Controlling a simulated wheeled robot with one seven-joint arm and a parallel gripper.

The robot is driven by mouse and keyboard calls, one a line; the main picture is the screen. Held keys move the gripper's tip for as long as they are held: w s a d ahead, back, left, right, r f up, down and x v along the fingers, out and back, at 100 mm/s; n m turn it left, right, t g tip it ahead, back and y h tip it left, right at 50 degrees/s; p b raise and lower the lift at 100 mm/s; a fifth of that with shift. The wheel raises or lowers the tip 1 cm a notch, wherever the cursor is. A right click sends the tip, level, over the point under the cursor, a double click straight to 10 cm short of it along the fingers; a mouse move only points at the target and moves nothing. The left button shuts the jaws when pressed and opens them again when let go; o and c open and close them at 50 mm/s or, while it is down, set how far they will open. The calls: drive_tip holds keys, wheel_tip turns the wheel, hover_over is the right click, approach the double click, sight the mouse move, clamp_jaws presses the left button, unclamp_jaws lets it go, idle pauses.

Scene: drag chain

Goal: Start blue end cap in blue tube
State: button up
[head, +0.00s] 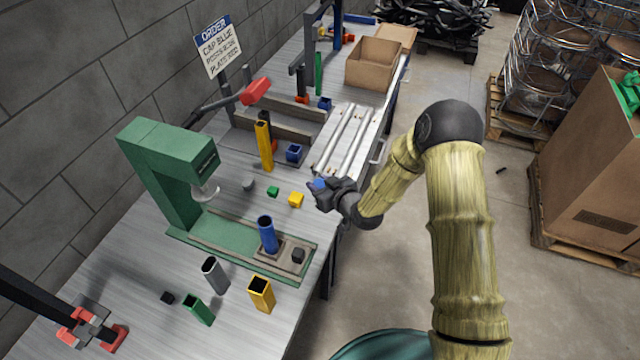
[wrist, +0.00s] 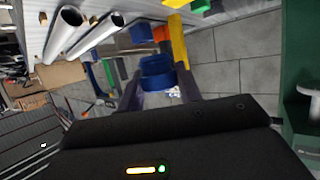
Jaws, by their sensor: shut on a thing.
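My gripper (head: 320,192) is shut on the blue end cap (head: 319,184), held above the bench's right edge. In the wrist view the blue cap (wrist: 156,72) sits between my two fingers (wrist: 160,88). The blue tube (head: 267,234) stands upright in a holder on the green press's base plate, with its open top facing up. My gripper is to the right of the tube and farther back, apart from it. The blue tube cannot be made out in the wrist view.
The green press (head: 165,165) stands left of the blue tube. A tall yellow tube (head: 264,145) and a blue piece (head: 293,153) stand farther back.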

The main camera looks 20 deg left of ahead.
drive_tip(key=shift+d, duration=0.1)
drive_tip(key=d+f+m+t+h, duration=0.2)
drive_tip(key=d+m+h, duration=0.3)
drive_tip(key=d, duration=1.1)
drive_tip(key=s+d+f+m+t+h, duration=0.1)
drive_tip(key=d+m+h, duration=0.4)
drive_tip(key=d, duration=1.2)
drive_tip(key=shift+s+d+f+t+h, duration=0.3)
drive_tip(key=shift+f+t, duration=0.3)
drive_tip(key=shift+t, duration=0.6)
drive_tip(key=shift+a+f, duration=0.1)
